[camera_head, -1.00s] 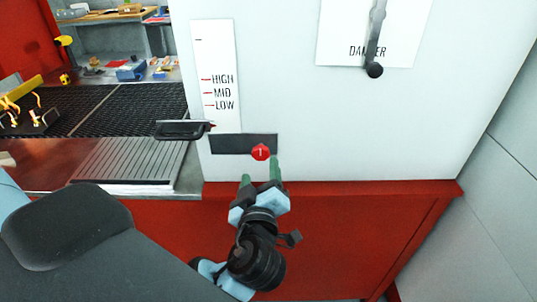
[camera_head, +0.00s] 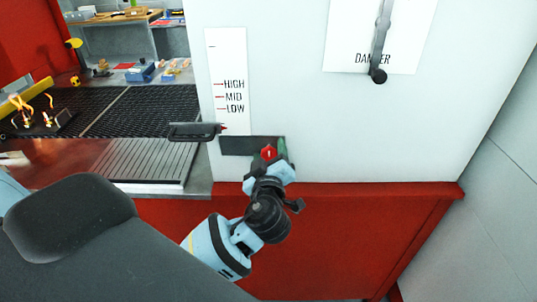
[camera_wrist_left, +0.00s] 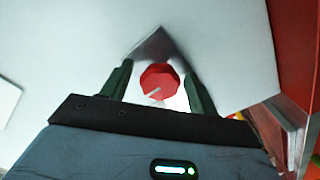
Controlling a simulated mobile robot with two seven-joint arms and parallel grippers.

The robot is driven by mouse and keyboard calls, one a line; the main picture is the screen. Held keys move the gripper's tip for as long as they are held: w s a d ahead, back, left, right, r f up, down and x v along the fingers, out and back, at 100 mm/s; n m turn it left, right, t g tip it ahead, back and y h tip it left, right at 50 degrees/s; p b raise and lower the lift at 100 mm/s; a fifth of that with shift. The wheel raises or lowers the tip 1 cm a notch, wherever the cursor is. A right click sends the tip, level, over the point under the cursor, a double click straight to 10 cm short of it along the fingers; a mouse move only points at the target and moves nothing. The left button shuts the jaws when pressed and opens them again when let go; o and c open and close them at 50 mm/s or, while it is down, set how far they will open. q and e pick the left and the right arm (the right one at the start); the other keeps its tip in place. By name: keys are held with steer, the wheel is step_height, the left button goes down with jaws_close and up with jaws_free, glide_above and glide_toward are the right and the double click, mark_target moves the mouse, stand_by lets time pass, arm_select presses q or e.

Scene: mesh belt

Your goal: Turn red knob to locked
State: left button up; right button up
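The red knob (camera_head: 268,152) sits on a dark plate (camera_head: 237,146) on the white machine panel, below the HIGH, MID, LOW scale. In the left wrist view the knob (camera_wrist_left: 159,80) is a red faceted disc with a pale line pointing to its lower left. My left gripper (camera_head: 272,150) is at the knob, with its green fingers open on either side of it. In the left wrist view the fingers (camera_wrist_left: 158,85) show gaps to the knob on both sides. No locked label is readable. My right gripper is not in view.
A dark handle (camera_head: 193,131) sticks out left of the plate at the scale's lower end. A black lever (camera_head: 380,45) hangs over the DANGER sign at upper right. A red ledge (camera_head: 370,189) runs below the panel. The mesh belt (camera_head: 140,112) lies to the left.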

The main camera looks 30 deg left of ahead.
arm_select(q)
steer(key=c, duration=0.9)
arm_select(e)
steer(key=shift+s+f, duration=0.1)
arm_select(q)
steer(key=shift+f+m+b, duration=0.2)
steer(key=shift+m+b, duration=0.2)
steer(key=shift+m, duration=0.3)
steer(key=shift+r+m, duration=0.1)
steer(key=shift+m, duration=0.6)
steer(key=m, duration=0.4)
steer(key=shift+r+p, duration=0.15)
steer(key=shift+p, duration=0.15)
steer(key=m, duration=0.5)
steer(key=shift+m, duration=0.4)
steer(key=m, duration=0.5)
steer(key=shift+m, duration=0.3)
